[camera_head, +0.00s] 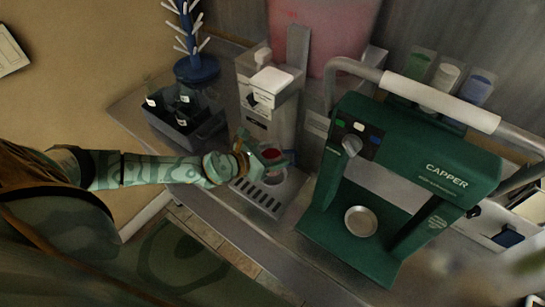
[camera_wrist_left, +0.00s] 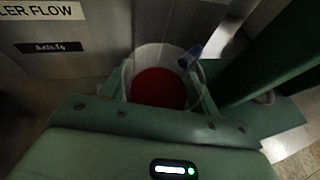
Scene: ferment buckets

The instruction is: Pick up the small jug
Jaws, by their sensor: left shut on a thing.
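The small jug (camera_head: 271,154) holds red liquid and is at the filler, over its slotted drip tray (camera_head: 258,198). In the left wrist view the jug (camera_wrist_left: 157,85) appears as a pale round rim around red contents. My left gripper (camera_head: 262,158) is shut on the jug, with its green fingers on either side of it. I cannot tell whether the jug's base touches the tray. The lower part of the jug is mostly hidden by my gripper. My right gripper is not in view.
The grey filler (camera_head: 268,95) stands right behind the jug. The green capper (camera_head: 400,165) is close on the right, with a metal dish (camera_head: 361,221). A dark crate of bottles (camera_head: 184,122) and a blue drying rack (camera_head: 196,68) are at the left. The front bench strip is clear.

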